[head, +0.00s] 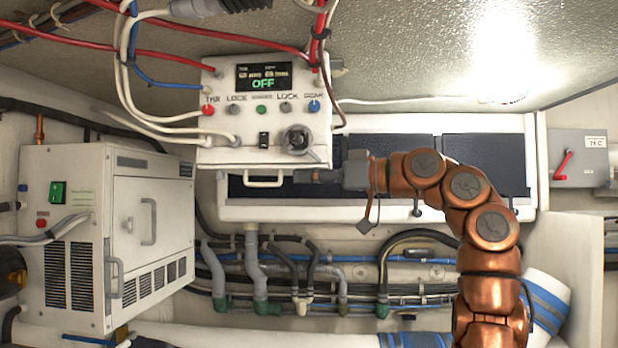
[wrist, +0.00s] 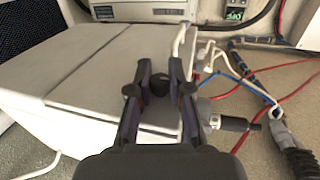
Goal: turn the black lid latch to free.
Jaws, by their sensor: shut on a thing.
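My gripper (head: 300,177) reaches in from the right, at the lower edge of the white control box (head: 222,157). In the wrist view my gripper (wrist: 158,78) has its two dark fingers closed in on a small rounded black part, which looks like the lid latch (wrist: 158,86), against the pale box (wrist: 60,95). The fingers are shut on it. In the head view I cannot make out the latch at the fingertips, nor which way it is turned. The box's screen (head: 264,77) reads OFF.
A white handle (head: 263,180) sits just left of my fingers. A round dark fitting (head: 297,138) is on the box face above them. Red, blue and white cables (head: 125,70) run over the box. A white unit (head: 105,235) stands at left; pipes (head: 260,275) run below.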

